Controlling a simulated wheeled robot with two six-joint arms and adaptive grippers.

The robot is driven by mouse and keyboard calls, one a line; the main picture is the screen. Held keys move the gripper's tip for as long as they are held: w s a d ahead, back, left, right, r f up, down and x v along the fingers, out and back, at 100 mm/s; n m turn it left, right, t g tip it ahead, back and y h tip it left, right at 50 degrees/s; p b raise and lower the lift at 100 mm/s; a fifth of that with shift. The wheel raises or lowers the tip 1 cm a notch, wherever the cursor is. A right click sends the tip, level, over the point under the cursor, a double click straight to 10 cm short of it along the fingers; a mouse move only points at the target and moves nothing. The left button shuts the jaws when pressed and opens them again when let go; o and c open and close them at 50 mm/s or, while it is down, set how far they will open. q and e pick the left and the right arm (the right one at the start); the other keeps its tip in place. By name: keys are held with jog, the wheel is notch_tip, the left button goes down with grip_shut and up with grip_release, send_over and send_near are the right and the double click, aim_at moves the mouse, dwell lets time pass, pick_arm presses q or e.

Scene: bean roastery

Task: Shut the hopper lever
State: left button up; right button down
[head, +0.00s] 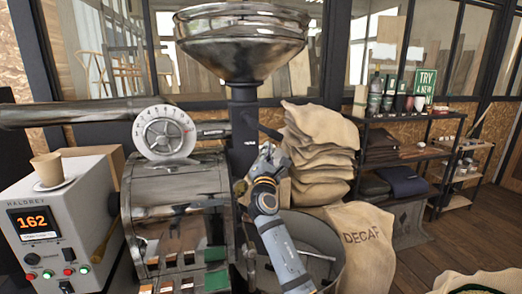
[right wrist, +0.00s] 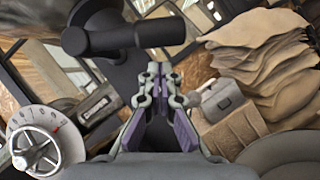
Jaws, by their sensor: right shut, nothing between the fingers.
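The steel hopper (head: 242,48) is a wide funnel at the top middle of the head view, on a dark neck (head: 243,140). The dark hopper lever (head: 264,128) slants down to the right from the neck. In the right wrist view the lever (right wrist: 135,38) is a thick dark bar that sticks out to the right from a round hub. My right gripper (head: 267,154) is just below the lever. Its fingers (right wrist: 158,70) are shut and empty, and a small gap to the lever seems to show. My left gripper is not in view.
The roaster drum with a round white dial (head: 164,132) stands left of the neck. A stack of sacks (head: 318,155) is close on the right, above a DECAF sack (head: 362,240). A control box (head: 60,225) with a cup (head: 48,169) is at the left.

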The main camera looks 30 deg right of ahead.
aim_at(281, 135)
jog(key=d+r+n+t+y+p, duration=0.1)
jog(key=n, duration=0.2)
jog(key=d+r+n+t+y+p, duration=0.1)
jog(key=n+y, duration=0.1)
jog(key=n, duration=0.1)
jog(key=s+d+r+n+t+y+p, duration=0.1)
jog(key=d+n+y, duration=0.1)
jog(key=n, duration=0.2)
jog(key=shift+r+t, duration=0.3)
jog(key=shift+r, duration=0.1)
jog(key=shift+d+r+n+y+p, duration=0.1)
jog(key=shift+r+n+y+p, duration=0.15)
jog(key=shift+n+y, duration=0.3)
jog(key=shift+d+r+n+y+p, duration=0.1)
jog(key=shift+r+n+y+p, duration=0.1)
jog(key=shift+n+y, duration=0.35)
